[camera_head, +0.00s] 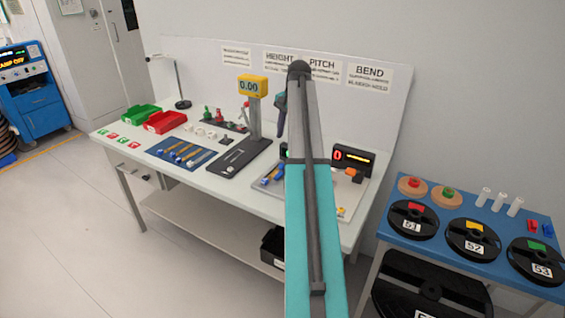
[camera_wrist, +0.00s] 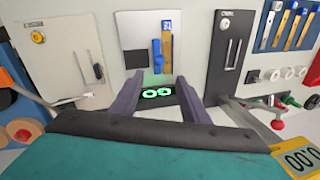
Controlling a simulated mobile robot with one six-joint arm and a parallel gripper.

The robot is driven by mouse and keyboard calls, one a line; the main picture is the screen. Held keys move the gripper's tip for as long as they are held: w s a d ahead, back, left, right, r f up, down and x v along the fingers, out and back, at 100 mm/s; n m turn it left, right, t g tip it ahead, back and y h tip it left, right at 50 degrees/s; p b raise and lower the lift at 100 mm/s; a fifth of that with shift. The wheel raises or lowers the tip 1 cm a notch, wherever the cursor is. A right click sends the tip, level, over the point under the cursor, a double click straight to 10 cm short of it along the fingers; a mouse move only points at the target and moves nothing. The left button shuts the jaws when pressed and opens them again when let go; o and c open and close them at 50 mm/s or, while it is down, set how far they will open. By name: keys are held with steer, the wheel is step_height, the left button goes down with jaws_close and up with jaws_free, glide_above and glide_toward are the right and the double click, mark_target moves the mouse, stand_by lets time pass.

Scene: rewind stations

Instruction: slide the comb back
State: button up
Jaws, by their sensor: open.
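The pitch plate (camera_wrist: 135,35) lies on the bench in the upper middle of the wrist view. On it are a blue upright piece (camera_wrist: 157,57) and a tan strip with a blue marked end (camera_wrist: 167,42); I cannot tell which is the comb. In the head view the blue and tan parts (camera_head: 271,175) show just left of my arm, which hides the rest. My gripper (camera_wrist: 157,95) is open and empty, its dark fingers apart on either side of a green-lit display (camera_wrist: 158,92). One finger (camera_head: 280,113) shows beside my arm in the head view.
The dark height gauge plate (camera_wrist: 228,55) lies to the right in the wrist view, with its yellow display (camera_head: 252,86) on a post. The bend plate (camera_wrist: 66,60) lies left. Red (camera_head: 165,122) and green bins (camera_head: 138,115) stand on the bench. A blue reel table (camera_head: 470,205) stands at right.

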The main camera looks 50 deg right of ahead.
mark_target(282, 164)
steer(key=shift+d+f, duration=0.1)
steer(key=shift+f, duration=0.05)
steer(key=shift+w+f+p, duration=0.4)
steer(key=shift+f+p, duration=0.05)
steer(key=shift+f, duration=1.75)
steer(key=shift+w+f+p, duration=0.45)
steer(key=shift+f, duration=1.8)
steer(key=shift+w+f+p, duration=0.4)
steer(key=shift+f+p, duration=0.05)
steer(key=shift+f, duration=1.75)
jaws_close()
